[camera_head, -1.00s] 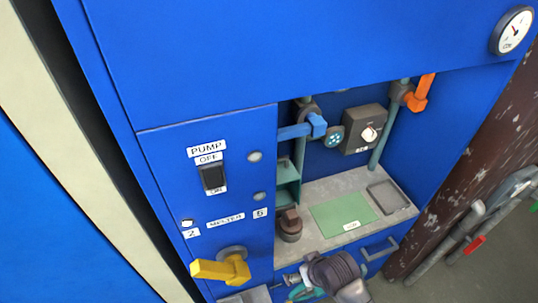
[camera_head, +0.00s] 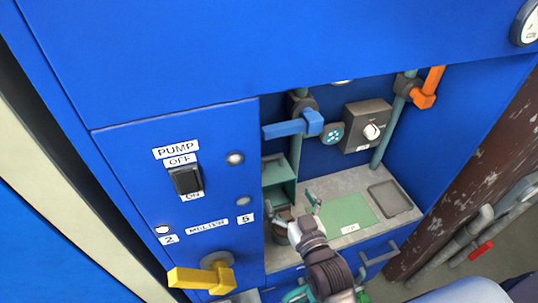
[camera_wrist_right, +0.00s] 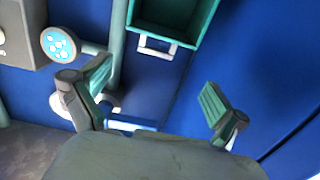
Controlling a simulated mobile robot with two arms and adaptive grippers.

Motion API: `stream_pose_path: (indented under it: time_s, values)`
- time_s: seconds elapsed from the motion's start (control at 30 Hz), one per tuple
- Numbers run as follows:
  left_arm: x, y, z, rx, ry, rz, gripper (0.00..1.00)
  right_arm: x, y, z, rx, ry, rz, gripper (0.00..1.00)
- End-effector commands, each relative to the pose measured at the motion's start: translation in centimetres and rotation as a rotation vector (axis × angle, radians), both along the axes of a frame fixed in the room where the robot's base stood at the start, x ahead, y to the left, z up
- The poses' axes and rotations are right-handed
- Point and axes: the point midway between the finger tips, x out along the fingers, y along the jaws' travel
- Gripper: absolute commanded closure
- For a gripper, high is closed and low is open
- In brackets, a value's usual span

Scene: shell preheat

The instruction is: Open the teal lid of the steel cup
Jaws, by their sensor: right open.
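A dark, brownish round cup (camera_head: 283,213) stands on the grey ledge below a teal box in the head view. It is partly hidden by my right gripper, and I cannot make out a teal lid on it. My right gripper (camera_head: 297,213) is open, with its fingers spread at the cup. I cannot tell whether they touch it. In the right wrist view the fingers of my right gripper (camera_wrist_right: 155,103) are wide apart with teal pads, and no cup is clear between them. My left gripper is not in view.
The teal box (camera_head: 279,172) hangs above the cup and also shows in the wrist view (camera_wrist_right: 210,20). A blue-handled valve (camera_head: 292,129), a grey knob box (camera_head: 366,126) and an orange valve (camera_head: 423,101) are behind. A green mat (camera_head: 347,211) lies right of the cup.

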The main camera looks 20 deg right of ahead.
Motion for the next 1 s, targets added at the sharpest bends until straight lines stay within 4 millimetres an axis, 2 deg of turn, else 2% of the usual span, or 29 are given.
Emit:
stream_pose_path:
  time_s: [0.17, 0.27, 0.7, 0.83, 1.0]
  values:
    - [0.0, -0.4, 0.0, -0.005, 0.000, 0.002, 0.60, 0.5, -0.3, 1.2, -0.001, -0.067, -0.017, 0.02]
    - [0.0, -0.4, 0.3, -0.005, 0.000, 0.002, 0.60, 1.6, -0.2, 1.3, -0.001, -0.069, -0.017, 0.02]
    - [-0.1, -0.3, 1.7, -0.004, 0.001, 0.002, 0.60, 10.6, 0.1, 1.4, 0.000, -0.067, -0.016, 0.02]
    - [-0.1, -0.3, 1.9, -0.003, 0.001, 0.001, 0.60, 12.4, 0.1, 1.3, 0.000, -0.066, -0.017, 0.02]
    - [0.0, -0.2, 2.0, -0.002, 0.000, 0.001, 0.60, 13.6, 0.2, 1.1, 0.000, -0.064, -0.017, 0.02]
